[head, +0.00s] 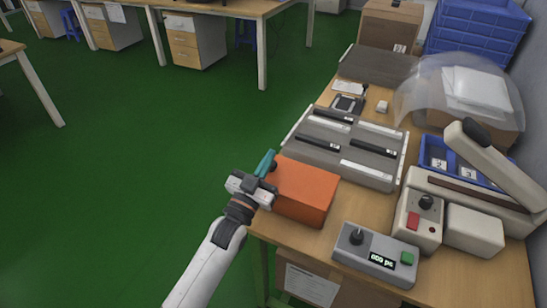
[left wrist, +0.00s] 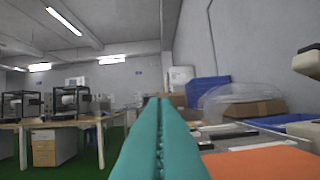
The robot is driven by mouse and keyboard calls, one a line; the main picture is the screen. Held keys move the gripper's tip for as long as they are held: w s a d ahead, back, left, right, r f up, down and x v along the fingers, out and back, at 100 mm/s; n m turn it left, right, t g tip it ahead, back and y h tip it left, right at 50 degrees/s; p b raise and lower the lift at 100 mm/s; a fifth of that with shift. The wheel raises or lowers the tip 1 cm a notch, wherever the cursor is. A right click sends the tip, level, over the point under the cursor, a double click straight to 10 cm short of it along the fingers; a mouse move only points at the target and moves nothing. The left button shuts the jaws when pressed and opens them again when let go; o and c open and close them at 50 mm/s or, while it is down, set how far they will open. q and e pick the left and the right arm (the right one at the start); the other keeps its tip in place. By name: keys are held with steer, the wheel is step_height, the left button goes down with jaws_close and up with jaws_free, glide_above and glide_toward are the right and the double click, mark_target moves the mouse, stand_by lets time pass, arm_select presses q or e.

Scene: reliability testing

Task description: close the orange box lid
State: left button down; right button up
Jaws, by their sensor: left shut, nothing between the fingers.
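The orange box (head: 305,185) sits at the left front edge of the wooden table. Its top looks like a flat, level orange surface with no gap that I can make out. The orange surface (left wrist: 262,163) also shows at the lower right in the left wrist view. My left gripper (head: 266,162) is at the box's left back corner, its teal fingers shut and empty. In the left wrist view the fingers (left wrist: 160,135) lie pressed together, left of the orange surface. I cannot tell whether they touch the box. My right gripper is not in view.
A grey panel with slots (head: 348,148) lies behind the box. A grey device with a display (head: 375,250) and a lever press (head: 470,195) stand to its right. A clear dome (head: 455,90) is further back. Open green floor (head: 130,160) lies left of the table.

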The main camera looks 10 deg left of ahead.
arm_select(q)
steer(key=shift+w+a+f+n+y, duration=0.1)
steer(key=shift+a+f+n+y, duration=0.1)
steer(key=shift+f+n, duration=0.2)
steer(key=shift+a+f+n+y, duration=0.1)
steer(key=shift+f+n+y, duration=0.15)
steer(key=shift+f, duration=0.25)
steer(key=shift+f+n+b, duration=0.5)
steer(key=shift+f+n, duration=0.05)
steer(key=shift+n, duration=0.2)
steer(key=shift+f, duration=0.1)
